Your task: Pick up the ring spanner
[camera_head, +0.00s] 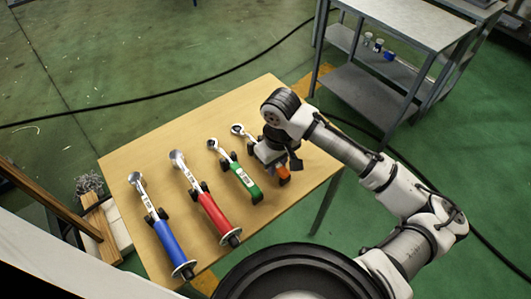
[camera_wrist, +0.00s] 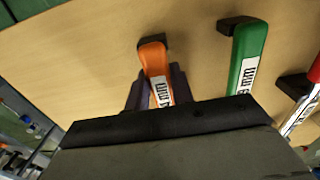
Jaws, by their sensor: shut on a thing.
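Several ring spanners with coloured handles lie in a row on a wooden table (camera_head: 150,143). The orange-handled spanner (camera_head: 284,175) is at the right end of the row, with its ring end showing left of my gripper. My gripper (camera_head: 276,160) is over this spanner and shut on it. In the wrist view the orange handle (camera_wrist: 154,57) sits between the dark fingers (camera_wrist: 152,92). The green spanner (camera_head: 243,180) lies just to the left, then the red one (camera_head: 211,208) and the blue one (camera_head: 168,243). I cannot tell whether the orange spanner is off its black rest.
Black rests (camera_wrist: 153,41) stand under the handles. The green spanner (camera_wrist: 246,55) is close beside my gripper in the wrist view. A grey metal trolley (camera_head: 400,25) with small bottles on its shelf stands at the upper right. A black cable (camera_head: 150,98) crosses the green floor.

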